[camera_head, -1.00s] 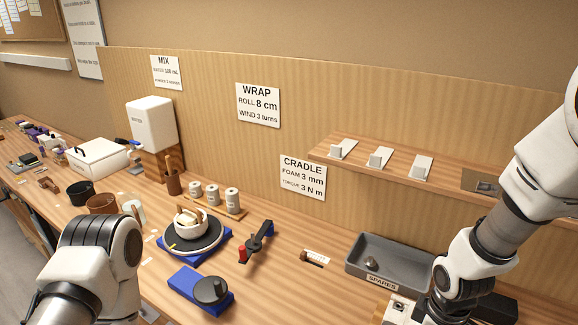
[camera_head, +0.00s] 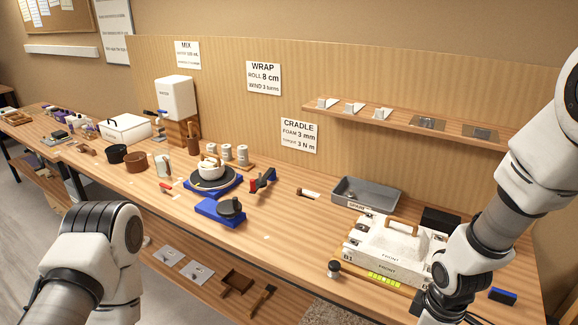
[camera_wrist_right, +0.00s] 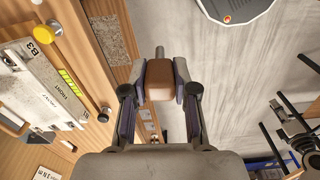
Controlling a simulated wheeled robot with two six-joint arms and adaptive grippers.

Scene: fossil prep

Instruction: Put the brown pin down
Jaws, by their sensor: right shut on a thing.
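The brown pin (camera_wrist_right: 160,82) shows in the right wrist view as a brown block-like grip with a grey metal shank pointing away from me. My right gripper (camera_wrist_right: 160,88) is shut on its brown part, with one finger on each side. The pin is over the grey floor in that view, beside the wooden bench edge, and appears to touch nothing but the fingers. In the head view my right arm hangs at the lower right, and the pin cannot be made out there. My left arm is at the lower left; its gripper is out of view.
A white box marked FRONT (camera_head: 378,243) stands on the bench (camera_head: 290,228) near my right arm. Behind it is a grey spares tray (camera_head: 376,191). The shelf (camera_head: 405,126) on the back panel carries small plates. A lower shelf (camera_head: 208,287) holds metal plates and wooden pieces.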

